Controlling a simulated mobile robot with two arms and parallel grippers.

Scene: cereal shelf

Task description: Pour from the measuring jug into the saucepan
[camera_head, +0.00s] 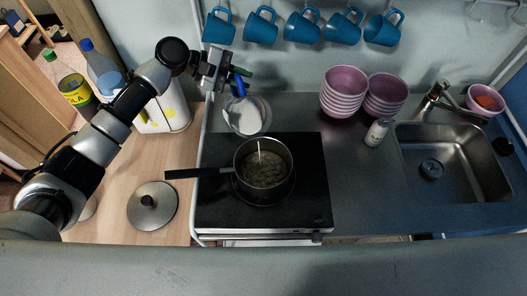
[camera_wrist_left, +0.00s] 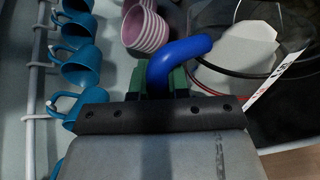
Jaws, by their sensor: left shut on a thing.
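The measuring jug (camera_head: 246,116) is clear with a blue handle and white contents. It is tilted over the back of the hob, just behind the saucepan (camera_head: 279,176). My left gripper (camera_head: 238,82) is shut on its handle. In the left wrist view, green fingertips (camera_wrist_left: 158,82) grip the blue handle (camera_wrist_left: 186,53), with white contents (camera_wrist_left: 248,46) beyond. The saucepan stands on the black hob, its long handle pointing left, with brownish contents. A thin white streak shows inside it near the back wall; I cannot tell whether it is a falling stream. My right gripper is not in view.
A lid (camera_head: 152,205) lies on the wooden surface at left. Pink bowl stacks (camera_head: 342,92), a small white shaker (camera_head: 378,132) and the sink (camera_head: 455,165) are to the right. Blue mugs (camera_head: 304,27) hang above. Bottles (camera_head: 75,88) stand at left.

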